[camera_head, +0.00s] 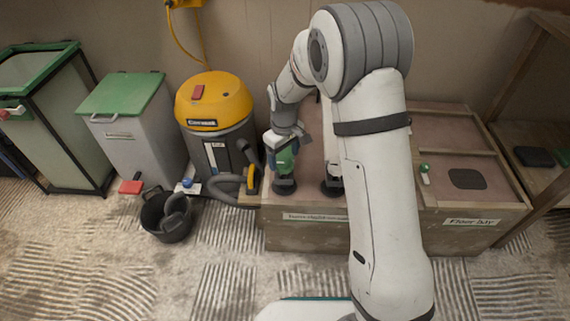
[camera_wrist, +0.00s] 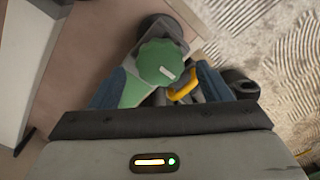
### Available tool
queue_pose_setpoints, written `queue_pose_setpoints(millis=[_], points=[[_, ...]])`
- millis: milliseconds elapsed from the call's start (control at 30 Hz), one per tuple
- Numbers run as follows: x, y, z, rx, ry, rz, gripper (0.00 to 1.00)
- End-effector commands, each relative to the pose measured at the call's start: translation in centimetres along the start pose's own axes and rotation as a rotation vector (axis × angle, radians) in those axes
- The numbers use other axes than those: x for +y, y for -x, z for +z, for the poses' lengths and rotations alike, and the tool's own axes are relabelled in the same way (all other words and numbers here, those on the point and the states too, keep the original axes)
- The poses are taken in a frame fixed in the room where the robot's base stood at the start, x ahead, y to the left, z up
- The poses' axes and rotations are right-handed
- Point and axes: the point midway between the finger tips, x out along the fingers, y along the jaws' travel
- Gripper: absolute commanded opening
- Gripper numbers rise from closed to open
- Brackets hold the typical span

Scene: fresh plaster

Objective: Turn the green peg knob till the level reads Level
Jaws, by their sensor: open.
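The green peg knob (camera_wrist: 160,62) has a scalloped rim and a white mark on its face. It sits in the upper middle of the wrist view. My gripper (camera_wrist: 160,70) is open, with one blue finger on each side of the knob. A gap shows between the fingers and the knob; I cannot tell whether they reach down around it. In the head view my gripper (camera_head: 285,142) is over the green part (camera_head: 285,160) on the wooden bench (camera_head: 300,235). No level reading can be made out, and my arm covers part of the bench.
A yellow and grey vacuum (camera_head: 215,115) stands left of the bench, its hose close to the green part. A black bucket (camera_head: 167,215) is on the floor. Green-lidded bins (camera_head: 125,92) stand farther left. The bench's right side holds a dark pad (camera_head: 467,179).

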Motion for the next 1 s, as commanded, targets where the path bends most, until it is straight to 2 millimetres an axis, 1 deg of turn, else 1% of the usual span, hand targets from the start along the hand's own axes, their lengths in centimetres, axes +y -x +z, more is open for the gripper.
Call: queue_pose_setpoints(millis=[33,133,233,433,900,967,1000], points=[[0.0,-1.2,0.0,-0.002,0.0,-0.001,0.71],[0.0,-2.1,0.0,-0.001,0.0,0.0,0.71],[0.0,-2.4,0.0,0.0,0.0,0.0,0.71],[0.0,-2.3,0.0,0.0,0.0,0.0,0.7],[-0.1,-2.3,0.0,0.0,0.001,0.0,0.32],[-0.1,-2.3,0.0,0.0,0.001,0.0,0.27],[0.2,-2.3,0.3,0.0,-0.001,0.0,0.26]])
